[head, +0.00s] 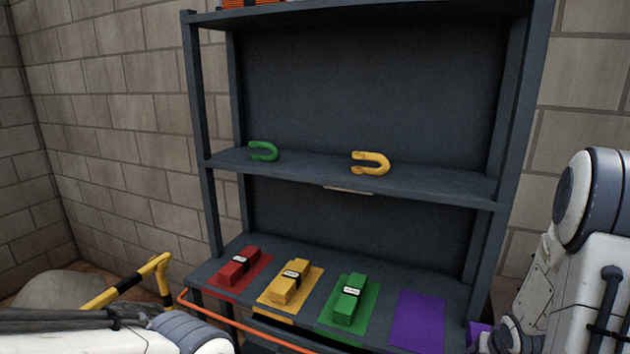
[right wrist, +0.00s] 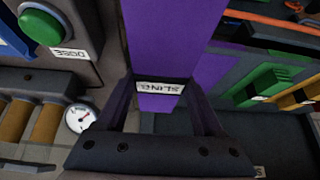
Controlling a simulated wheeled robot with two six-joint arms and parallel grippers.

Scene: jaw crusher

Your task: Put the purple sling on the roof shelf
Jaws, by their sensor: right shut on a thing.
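The purple sling (right wrist: 175,45) with a white tag reading SLING is in my right gripper (right wrist: 160,85), whose fingers close on either side of it in the right wrist view. In the head view a small purple piece of it (head: 478,332) shows at the lower right, partly behind my right arm. The grey rack's top shelf board (head: 380,8) runs along the upper edge of the head view, and most of what is above it is cut off. My left arm shows at the lower left, but its gripper is out of view.
The rack's middle board (head: 285,172) carries a green shackle (head: 264,151) and a yellow shackle (head: 372,162). Below lie red (head: 239,265), yellow (head: 291,282) and green (head: 350,299) slings on matching mats, beside a bare purple mat (head: 417,321). An orange rail (head: 240,325) runs in front.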

